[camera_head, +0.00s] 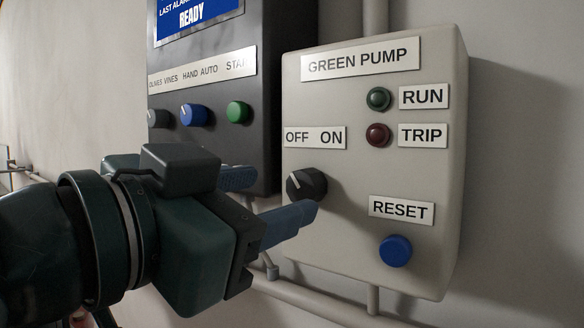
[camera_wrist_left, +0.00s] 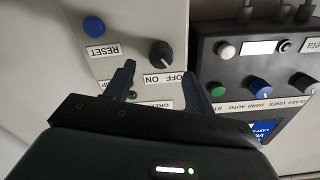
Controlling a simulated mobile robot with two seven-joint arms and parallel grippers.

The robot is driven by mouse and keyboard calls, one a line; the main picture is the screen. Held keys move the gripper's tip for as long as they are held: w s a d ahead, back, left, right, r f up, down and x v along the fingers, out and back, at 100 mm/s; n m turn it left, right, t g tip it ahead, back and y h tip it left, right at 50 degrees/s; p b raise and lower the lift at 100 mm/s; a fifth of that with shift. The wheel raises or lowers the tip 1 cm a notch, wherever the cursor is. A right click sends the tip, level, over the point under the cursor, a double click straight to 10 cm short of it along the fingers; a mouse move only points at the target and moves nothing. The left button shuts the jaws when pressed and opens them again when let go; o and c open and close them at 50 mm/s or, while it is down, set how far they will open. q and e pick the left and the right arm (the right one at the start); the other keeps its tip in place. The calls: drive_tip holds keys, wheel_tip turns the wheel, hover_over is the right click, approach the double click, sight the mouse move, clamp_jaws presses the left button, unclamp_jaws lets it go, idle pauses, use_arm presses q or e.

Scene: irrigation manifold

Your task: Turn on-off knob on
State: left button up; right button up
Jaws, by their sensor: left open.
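The black on-off knob (camera_head: 306,184) is on the beige GREEN PUMP box (camera_head: 330,235), below the OFF/ON label (camera_head: 315,137). Its pale mark appears to point up and left, toward OFF. My left gripper (camera_head: 281,192) is open, with its blue fingers just in front of the box near the knob. One finger passes just below the knob in the picture; the other is to its left. In the left wrist view, which is upside down, the knob (camera_wrist_left: 161,54) shows between and just beyond the open fingertips (camera_wrist_left: 160,72). Contact cannot be told. My right gripper is not in view.
The blue RESET button (camera_head: 395,251) is below right of the knob. Green RUN (camera_head: 378,98) and red TRIP (camera_head: 377,134) lamps are above right. A dark control box (camera_head: 215,75) with several knobs stands close on the left. Pipes (camera_head: 320,302) run below.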

sight(300, 188)
use_arm(q)
drive_tip(key=shift+x, duration=2.25)
drive_tip(key=shift+c, duration=0.2)
drive_tip(key=c, duration=0.9)
drive_tip(key=shift+c, duration=0.2)
